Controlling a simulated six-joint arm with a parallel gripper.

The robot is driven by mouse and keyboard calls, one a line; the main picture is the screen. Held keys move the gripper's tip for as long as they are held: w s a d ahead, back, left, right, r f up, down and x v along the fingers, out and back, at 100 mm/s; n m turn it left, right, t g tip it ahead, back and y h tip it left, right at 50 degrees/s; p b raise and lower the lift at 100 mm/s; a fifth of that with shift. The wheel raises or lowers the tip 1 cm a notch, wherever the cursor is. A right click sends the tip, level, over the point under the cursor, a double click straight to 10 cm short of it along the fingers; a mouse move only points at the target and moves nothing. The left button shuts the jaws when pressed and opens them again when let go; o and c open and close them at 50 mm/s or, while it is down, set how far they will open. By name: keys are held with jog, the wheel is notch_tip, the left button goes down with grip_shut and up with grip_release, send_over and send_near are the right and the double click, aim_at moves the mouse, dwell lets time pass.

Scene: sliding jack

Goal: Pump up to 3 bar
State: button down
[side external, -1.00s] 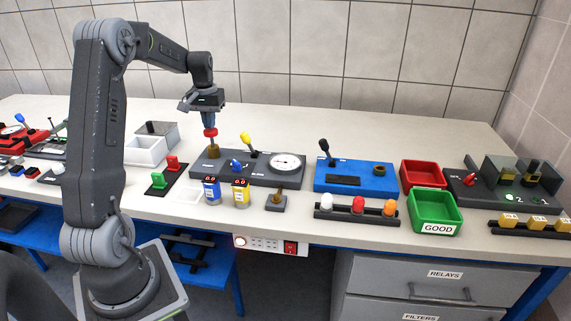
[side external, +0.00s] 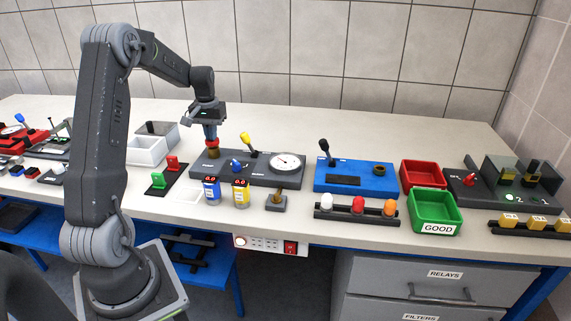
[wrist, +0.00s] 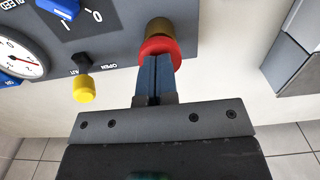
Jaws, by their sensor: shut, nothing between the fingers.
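The dark grey pump panel (side external: 228,173) lies on the bench. At its left end stands a brass pump post with a red knob (side external: 212,142), which also shows in the wrist view (wrist: 160,47). My gripper (side external: 210,133) is shut and empty, with its fingertips (wrist: 157,60) at the top of the red knob, seemingly touching it. The round white gauge (side external: 286,162) is on the panel's right part. It is partly cut off in the wrist view (wrist: 15,62), where its red needle points right; I cannot read the exact value.
A yellow-tipped lever (side external: 245,139) and a blue knob (side external: 237,162) stand on the panel beside the post. White (side external: 146,151) and grey bins stand behind left. A blue panel (side external: 356,177) lies right. Bench in front has small parts.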

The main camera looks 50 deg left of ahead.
jog(key=shift+f, duration=0.5)
jog(key=shift+r, duration=2.5)
dwell(0.3)
jog(key=shift+f, duration=2)
dwell(1.5)
jog(key=shift+r, duration=2)
